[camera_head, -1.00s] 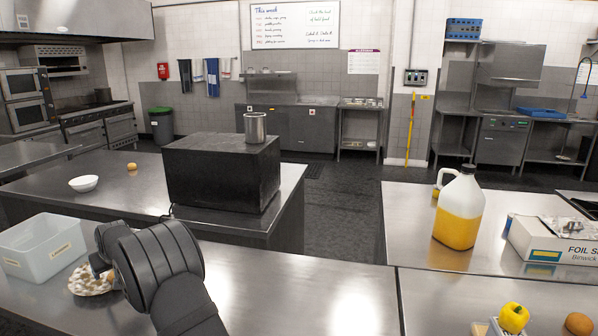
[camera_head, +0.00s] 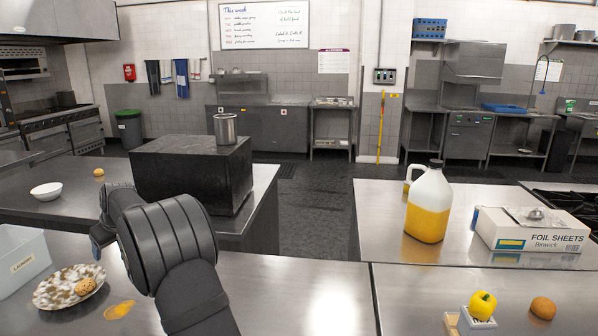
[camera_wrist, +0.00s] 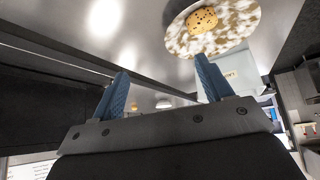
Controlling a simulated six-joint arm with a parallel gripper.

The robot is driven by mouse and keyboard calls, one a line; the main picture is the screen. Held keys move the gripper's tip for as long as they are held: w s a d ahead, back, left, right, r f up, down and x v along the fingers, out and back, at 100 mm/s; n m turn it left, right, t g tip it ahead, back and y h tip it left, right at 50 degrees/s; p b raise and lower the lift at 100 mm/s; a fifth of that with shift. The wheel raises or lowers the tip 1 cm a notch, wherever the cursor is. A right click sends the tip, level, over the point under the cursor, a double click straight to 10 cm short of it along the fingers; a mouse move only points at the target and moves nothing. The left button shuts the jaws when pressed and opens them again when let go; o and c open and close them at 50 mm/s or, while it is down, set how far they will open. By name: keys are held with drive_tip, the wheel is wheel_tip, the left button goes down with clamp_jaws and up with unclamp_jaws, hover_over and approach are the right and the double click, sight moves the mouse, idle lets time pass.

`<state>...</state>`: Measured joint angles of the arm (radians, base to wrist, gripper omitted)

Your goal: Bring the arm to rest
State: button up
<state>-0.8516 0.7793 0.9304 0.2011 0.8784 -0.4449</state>
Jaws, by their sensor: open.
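My gripper (camera_wrist: 163,85) is open in the wrist view, with two blue ridged fingers apart and nothing between them. In the head view my dark arm rises from the bottom, and the gripper end is mostly hidden behind it, with a bit of blue at its left. A mottled brown and white plate (camera_head: 52,291) lies on the steel counter left of my arm, with a round speckled cookie (camera_head: 86,286) on it. The plate (camera_wrist: 182,42) and cookie (camera_wrist: 203,19) also show at the top of the wrist view, apart from the fingers.
A labelled pale tub (camera_head: 21,263) stands left of the plate. An orange patch (camera_head: 119,310) lies right of it. Behind my arm are a black box (camera_head: 185,178) and metal can (camera_head: 225,129). A jug (camera_head: 428,207) and foil box (camera_head: 530,239) stand right.

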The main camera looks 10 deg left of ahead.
drive_tip(key=f+n+g+h, duration=0.1)
drive_tip(key=n+g+h, duration=0.1)
drive_tip(key=n, duration=0.1)
approach(86, 284)
drive_tip(key=a+f, duration=0.1)
drive_tip(key=f, duration=0.1)
drive_tip(key=w+a+f, duration=0.1)
drive_tip(key=a+f, duration=0.1)
drive_tip(key=shift+a+f, duration=0.2)
drive_tip(key=shift+f, duration=0.05)
drive_tip(key=o, duration=0.6)
drive_tip(key=shift+s, duration=0.1)
